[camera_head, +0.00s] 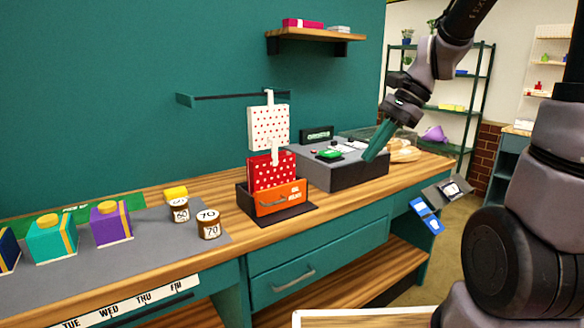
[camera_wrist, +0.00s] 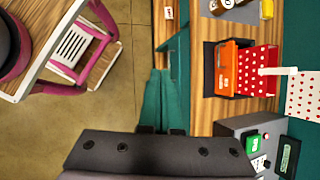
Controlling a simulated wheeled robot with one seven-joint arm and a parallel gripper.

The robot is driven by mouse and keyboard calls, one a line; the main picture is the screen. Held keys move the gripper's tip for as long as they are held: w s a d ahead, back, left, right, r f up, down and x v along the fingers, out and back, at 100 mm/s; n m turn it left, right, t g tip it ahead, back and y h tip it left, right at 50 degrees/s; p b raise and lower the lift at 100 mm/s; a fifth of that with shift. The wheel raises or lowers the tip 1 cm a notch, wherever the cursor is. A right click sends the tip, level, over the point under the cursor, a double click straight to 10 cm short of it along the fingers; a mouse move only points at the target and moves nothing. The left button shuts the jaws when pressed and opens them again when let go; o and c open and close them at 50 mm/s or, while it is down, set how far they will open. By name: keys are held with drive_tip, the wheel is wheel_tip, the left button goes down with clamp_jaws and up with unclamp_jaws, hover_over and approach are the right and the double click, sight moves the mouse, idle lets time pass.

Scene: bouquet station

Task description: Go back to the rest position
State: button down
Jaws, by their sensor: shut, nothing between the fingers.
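My gripper (camera_head: 369,156) hangs from my raised arm at the right of the head view, in front of the grey machine at the counter's right end. Its teal fingers are together with nothing between them. In the wrist view the gripper (camera_wrist: 160,76) points over the floor along the counter's front edge. Whether it touches the machine cannot be told from the head view, but the wrist view shows it apart, to the side.
A shelf (camera_head: 316,37) is on the wall.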

drive_tip(key=s+d+r+n+t+h, duration=0.4)
drive_tip(key=s+d+r+n+t, duration=0.3)
drive_tip(key=r, duration=0.3)
drive_tip(key=shift+s+n, duration=0.3)
drive_tip(key=shift+d+r, duration=0.1)
